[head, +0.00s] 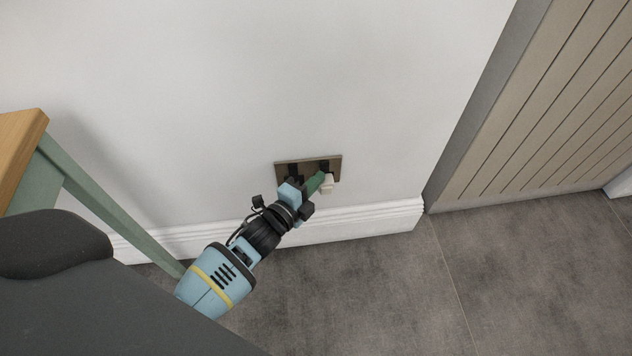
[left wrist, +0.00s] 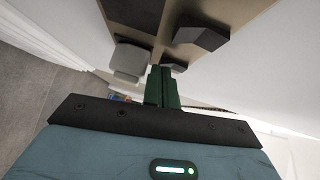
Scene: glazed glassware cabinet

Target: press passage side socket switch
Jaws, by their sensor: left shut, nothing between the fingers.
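A bronze socket plate (head: 335,160) with dark inserts is on the white wall, low above the skirting. It shows in the left wrist view as a tan panel (left wrist: 233,10). A pale plug (head: 327,185) sits at its right end in the head view; it looks grey in the left wrist view (left wrist: 129,60). My left gripper (head: 319,178) is shut and empty, its green fingers (left wrist: 163,72) at the plate beside the plug. A small dark block (left wrist: 176,67), possibly a switch, is by the fingertips; contact is unclear. My right gripper is not in view.
A larger dark block (left wrist: 202,38) stands out from the plate. White skirting (head: 370,222) runs below the socket. A green-legged table with a wooden top (head: 20,150) is at the left. A slatted beige panel (head: 560,110) is at the right. The grey tiled floor (head: 400,290) is clear.

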